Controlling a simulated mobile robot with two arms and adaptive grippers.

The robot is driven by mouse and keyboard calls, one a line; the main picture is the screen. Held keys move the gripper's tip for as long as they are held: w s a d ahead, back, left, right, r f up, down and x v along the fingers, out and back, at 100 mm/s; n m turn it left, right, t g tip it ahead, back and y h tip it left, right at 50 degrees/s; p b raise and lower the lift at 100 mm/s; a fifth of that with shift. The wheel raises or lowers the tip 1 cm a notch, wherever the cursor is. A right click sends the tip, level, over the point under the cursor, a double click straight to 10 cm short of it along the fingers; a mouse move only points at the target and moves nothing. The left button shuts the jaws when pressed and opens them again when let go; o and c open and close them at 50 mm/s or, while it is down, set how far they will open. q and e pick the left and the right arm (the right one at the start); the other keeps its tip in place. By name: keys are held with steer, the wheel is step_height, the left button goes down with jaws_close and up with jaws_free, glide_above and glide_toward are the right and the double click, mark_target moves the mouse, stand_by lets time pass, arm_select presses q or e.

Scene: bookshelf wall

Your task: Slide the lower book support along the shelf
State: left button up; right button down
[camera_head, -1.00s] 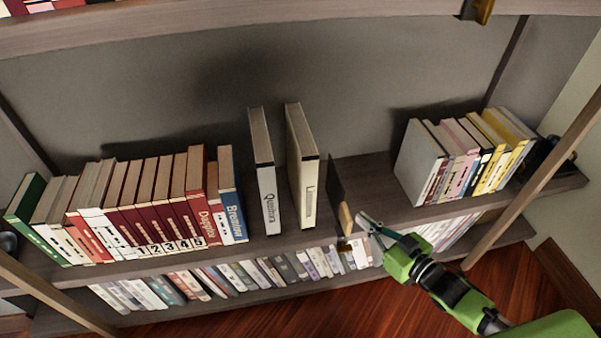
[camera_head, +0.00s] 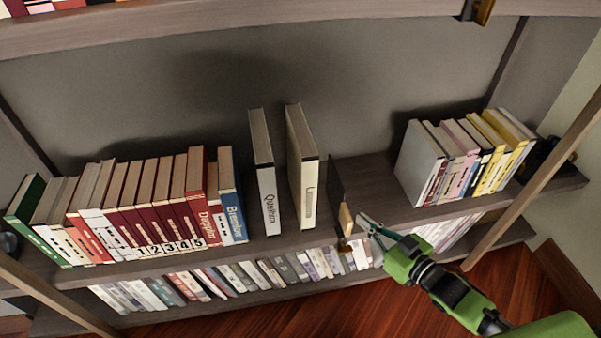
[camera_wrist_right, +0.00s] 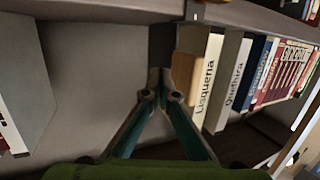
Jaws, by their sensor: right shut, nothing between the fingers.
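The lower book support is a thin dark plate (camera_head: 336,185) standing upright on the shelf, with a wooden block (camera_head: 346,217) and a brass-coloured clamp (camera_head: 344,245) at the shelf's front edge. My right gripper (camera_head: 366,222) is shut and empty, just right of the wooden block. In the right wrist view my gripper's fingertips (camera_wrist_right: 162,92) meet in front of the dark plate (camera_wrist_right: 162,45), with the wooden block (camera_wrist_right: 184,74) close to their right. I cannot tell whether the fingers touch the support. My left gripper is not in view.
Two upright books, the cream one (camera_head: 304,170) and the white one (camera_head: 265,180), stand left of the support. A row of books (camera_head: 140,205) fills the shelf's left part. Bare shelf (camera_head: 375,180) lies between the support and the right-hand books (camera_head: 420,160). More books stand below.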

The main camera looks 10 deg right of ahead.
mark_target(348, 230)
steer(key=shift+a, duration=0.1)
stand_by(0.3)
steer(key=shift+a+p, duration=0.75)
steer(key=shift+a, duration=1)
steer(key=shift+a+p, duration=0.35)
steer(key=shift+a, duration=0.65)
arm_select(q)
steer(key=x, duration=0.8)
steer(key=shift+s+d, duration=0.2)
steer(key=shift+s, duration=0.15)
arm_select(e)
steer(key=shift+a, duration=0.7)
